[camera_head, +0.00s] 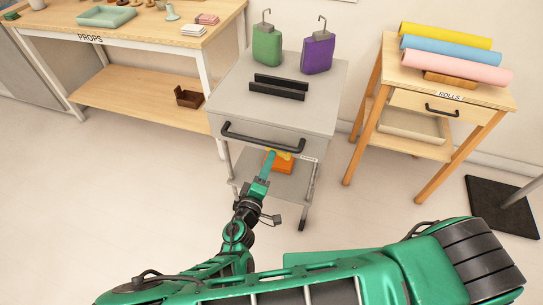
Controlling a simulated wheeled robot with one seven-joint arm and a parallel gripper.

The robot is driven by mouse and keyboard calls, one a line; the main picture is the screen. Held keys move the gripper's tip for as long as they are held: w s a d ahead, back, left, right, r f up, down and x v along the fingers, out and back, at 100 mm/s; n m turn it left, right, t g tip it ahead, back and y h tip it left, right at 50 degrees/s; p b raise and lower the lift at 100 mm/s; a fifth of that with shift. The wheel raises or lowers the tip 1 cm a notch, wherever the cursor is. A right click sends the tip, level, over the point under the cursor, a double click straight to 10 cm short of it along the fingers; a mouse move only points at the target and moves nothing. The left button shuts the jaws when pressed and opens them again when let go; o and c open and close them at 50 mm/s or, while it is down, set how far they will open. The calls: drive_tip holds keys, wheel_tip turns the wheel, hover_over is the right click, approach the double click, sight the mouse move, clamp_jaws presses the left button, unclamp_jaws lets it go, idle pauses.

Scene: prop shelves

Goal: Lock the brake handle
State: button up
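A grey cart (318,115) stands in the middle, with a long black bar handle (262,138) across its front. I cannot tell which part is the brake handle. An orange and yellow piece (285,163) shows below the cart's top section, partly hidden by my gripper. My gripper (270,158) is in front of the cart, its teal tip just below the black bar and overlapping the orange piece in the picture. I cannot tell whether it touches anything, or whether the fingers are open.
Green (267,47) and purple (318,54) hooked props and a black rack (277,87) sit on the cart. A wooden props table (150,45) stands left, and a rolls table (390,80) right. A black floor base (500,204) lies far right. The floor between is clear.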

sight(278, 151)
drive_tip(key=shift+x, duration=1.5)
clamp_jaws()
drive_tip(key=shift+a, duration=0.2)
